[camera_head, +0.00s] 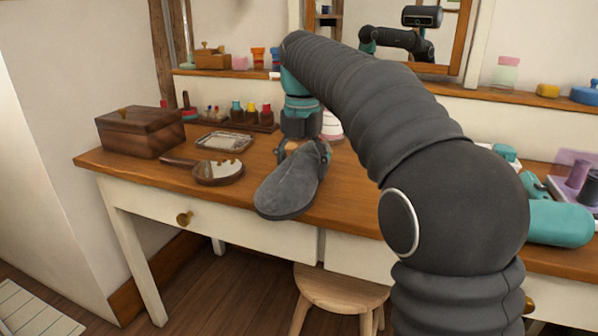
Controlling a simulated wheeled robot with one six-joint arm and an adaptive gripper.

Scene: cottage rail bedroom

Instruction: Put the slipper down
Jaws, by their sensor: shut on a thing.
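A grey slipper (289,186) is at the front edge of the wooden dressing table (342,184), its toe pointing toward me and overhanging the edge. My gripper (297,148) points down at the slipper's far, open end and is shut on it. The fingertips are partly hidden by the slipper. I cannot tell whether the slipper's sole touches the table top or hangs just above it.
A hand mirror (218,171), a small tray (223,141) and a wooden box (140,131) lie left of the slipper. Small bottles (251,113) stand behind. A stool (339,289) is below. A tray with spools (577,177) is at right.

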